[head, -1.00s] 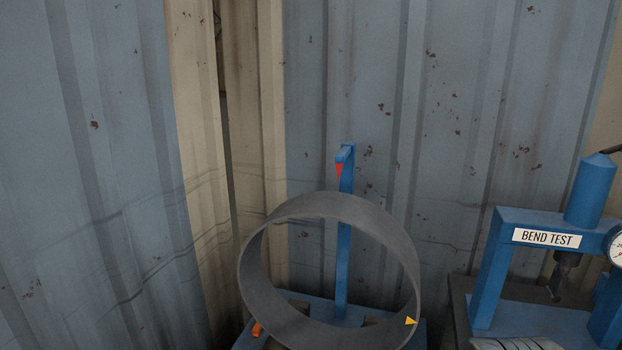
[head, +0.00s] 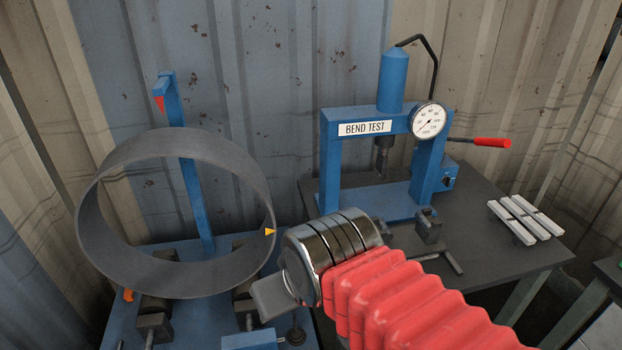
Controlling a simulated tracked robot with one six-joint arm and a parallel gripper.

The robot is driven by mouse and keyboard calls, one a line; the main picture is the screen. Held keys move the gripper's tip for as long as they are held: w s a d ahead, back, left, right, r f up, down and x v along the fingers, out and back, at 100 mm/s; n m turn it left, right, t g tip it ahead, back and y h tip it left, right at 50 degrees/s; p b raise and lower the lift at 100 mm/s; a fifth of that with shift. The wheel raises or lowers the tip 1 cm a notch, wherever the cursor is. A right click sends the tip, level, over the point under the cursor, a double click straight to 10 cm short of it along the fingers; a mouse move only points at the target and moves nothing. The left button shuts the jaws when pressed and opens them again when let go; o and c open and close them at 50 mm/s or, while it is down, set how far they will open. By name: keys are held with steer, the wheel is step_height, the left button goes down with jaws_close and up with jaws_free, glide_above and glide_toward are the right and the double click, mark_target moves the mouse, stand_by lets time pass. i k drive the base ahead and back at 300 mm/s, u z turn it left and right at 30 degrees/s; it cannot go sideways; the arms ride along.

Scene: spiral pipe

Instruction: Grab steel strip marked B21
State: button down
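Pale steel strips (head: 526,217) lie side by side at the right end of the dark table in the head view. They are too small for any marking to be read, so I cannot tell which is B21. My arm's red bellows and chrome joint fill the lower middle, well to the left of and nearer than the strips.
A blue bend test press (head: 390,130) with a gauge (head: 428,119) and red-ended lever (head: 492,142) stands on the dark table (head: 490,250), left of the strips. A large grey ring (head: 180,148) on a blue stand (head: 200,220) is at left. Corrugated walls close the back.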

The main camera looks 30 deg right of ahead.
mark_target(535, 213)
steer(key=z, duration=1.45)
